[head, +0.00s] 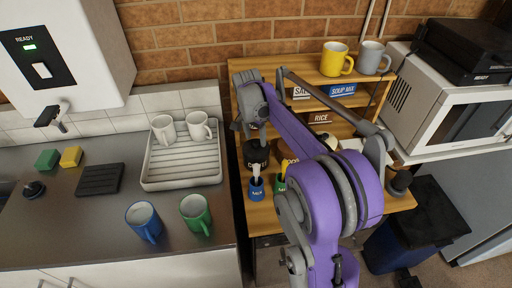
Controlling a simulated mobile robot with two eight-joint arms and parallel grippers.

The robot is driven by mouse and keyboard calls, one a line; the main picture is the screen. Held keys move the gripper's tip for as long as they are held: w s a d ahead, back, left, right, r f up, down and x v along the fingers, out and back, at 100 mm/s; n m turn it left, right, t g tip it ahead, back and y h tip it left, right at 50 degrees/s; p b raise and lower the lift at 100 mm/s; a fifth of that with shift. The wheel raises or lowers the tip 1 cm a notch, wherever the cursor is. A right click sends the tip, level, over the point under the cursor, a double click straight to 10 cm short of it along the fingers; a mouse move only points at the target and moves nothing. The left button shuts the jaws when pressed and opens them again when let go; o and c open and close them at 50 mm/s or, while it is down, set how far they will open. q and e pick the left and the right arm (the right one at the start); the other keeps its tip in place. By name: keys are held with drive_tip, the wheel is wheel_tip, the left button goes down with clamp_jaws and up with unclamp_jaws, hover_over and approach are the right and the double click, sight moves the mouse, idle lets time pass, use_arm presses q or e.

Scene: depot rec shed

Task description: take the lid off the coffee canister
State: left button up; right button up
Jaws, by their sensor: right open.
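A dark canister (256,157) stands on the wooden shelf unit, left of its middle. It has faint pale marking that I cannot read, so I cannot tell for sure that it is the coffee canister; its top is partly hidden. A brown container (288,158) right of it is mostly hidden by my purple arm. A dark jar (398,180) stands at the unit's right edge. My right gripper (249,131) points down above the dark canister, open and empty. I cannot tell whether the fingers touch the canister. My left gripper is out of view.
Blue (256,187) and green (279,184) pots with utensils stand in front of the canister. Yellow (336,60) and grey (372,57) mugs sit on the top shelf. A drying tray (151,177) with two white mugs is left; a microwave (443,100) is right.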

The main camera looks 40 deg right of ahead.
drive_tip(key=shift+d+f, duration=0.2)
drive_tip(key=shift+f, duration=0.8)
clamp_jaws()
